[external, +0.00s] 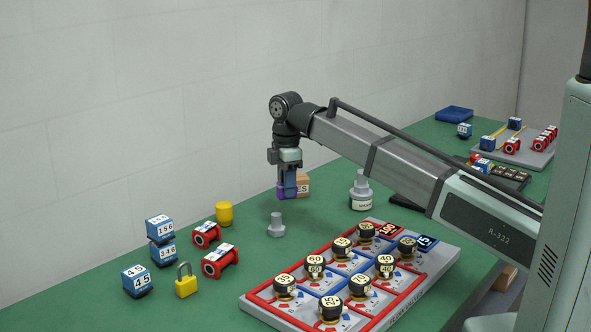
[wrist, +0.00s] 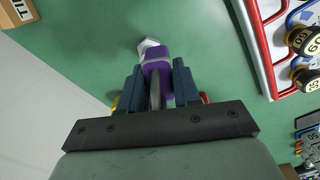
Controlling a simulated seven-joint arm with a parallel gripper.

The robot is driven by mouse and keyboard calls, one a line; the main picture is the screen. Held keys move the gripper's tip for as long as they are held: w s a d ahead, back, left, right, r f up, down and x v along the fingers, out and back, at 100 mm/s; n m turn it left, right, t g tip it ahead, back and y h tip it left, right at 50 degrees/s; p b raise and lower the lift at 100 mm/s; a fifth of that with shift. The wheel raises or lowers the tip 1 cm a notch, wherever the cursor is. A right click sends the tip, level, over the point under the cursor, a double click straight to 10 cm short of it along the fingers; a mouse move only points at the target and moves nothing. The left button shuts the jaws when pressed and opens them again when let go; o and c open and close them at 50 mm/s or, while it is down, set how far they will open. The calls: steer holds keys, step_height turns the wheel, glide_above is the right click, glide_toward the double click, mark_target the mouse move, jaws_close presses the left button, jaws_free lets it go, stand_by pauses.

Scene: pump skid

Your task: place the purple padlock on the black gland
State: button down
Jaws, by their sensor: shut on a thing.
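My gripper (external: 291,184) is shut on the purple padlock (external: 283,192) and holds it in the air above the green table. In the wrist view the padlock (wrist: 156,70) sits between the two dark fingers, with its grey shackle toward the palm. A grey stud (external: 276,227) stands on the table below; its pale top (wrist: 147,45) shows just beyond the padlock in the wrist view. I cannot tell for sure which thing is the black gland; several black-capped round fittings (external: 342,246) with number labels stand on the grey panel to the right.
A yellow padlock (external: 186,281), a yellow cup-like piece (external: 224,213), red spools (external: 206,235) and blue numbered blocks (external: 136,280) stand at left. A grey bottle-shaped piece (external: 361,192) and a brown labelled block (external: 303,184) are behind. The panel (external: 268,307) has raised red and blue rails.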

steer(key=w+d+r+m, duration=0.25)
steer(key=w+d, duration=0.45)
steer(key=w, duration=0.6)
steer(key=w+d+r+m, duration=0.1)
steer(key=w+d+m, duration=0.4)
steer(key=w+d, duration=0.95)
steer(key=w+d+r+m, duration=0.1)
steer(key=w+d+m, duration=0.4)
steer(key=w+d, duration=0.95)
steer(key=s+d+f, duration=0.1)
steer(key=f, duration=0.2)
steer(key=s+d+f, duration=0.1)
steer(key=f, duration=0.1)
steer(key=s+d+f, duration=0.1)
steer(key=f, duration=0.2)
steer(key=shift+s+d+f, duration=0.25)
steer(key=shift+d+f, duration=0.1)
steer(key=shift+f, duration=0.15)
steer(key=c, duration=0.8)
jaws_free()
step_height(320, 180, up, 12)
